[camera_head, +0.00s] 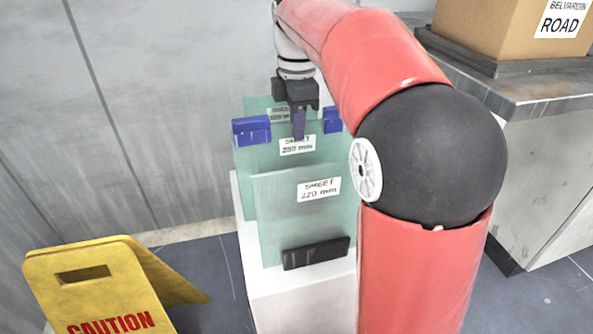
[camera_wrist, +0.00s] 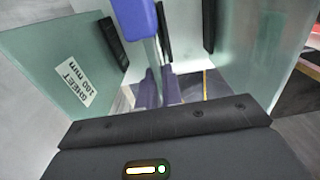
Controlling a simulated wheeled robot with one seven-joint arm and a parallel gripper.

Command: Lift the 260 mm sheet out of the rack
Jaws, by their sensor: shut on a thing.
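The rack (camera_head: 243,245) is a pale stand holding several greenish glass sheets upright, one behind another. The sheet that appears to be the 260 mm one (camera_head: 262,166) stands in the middle, behind the front sheet; its label digits are blurred. Blue blocks (camera_head: 252,131) sit at its upper left and right. My gripper (camera_head: 299,134) points down between the blocks and is shut on this sheet at its top edge. In the wrist view, my purple fingers (camera_wrist: 158,92) are close together beside a blue block (camera_wrist: 135,18). The sheet's lower part is hidden by the front sheet.
The front sheet (camera_head: 300,220), marked 220 mm, stands close before it. Another sheet (camera_head: 258,104) stands behind; a labelled sheet (camera_wrist: 62,72) shows left in the wrist view. A yellow caution sign (camera_head: 95,285) stands left. A metal counter (camera_head: 510,85) with a cardboard box (camera_head: 490,25) is right.

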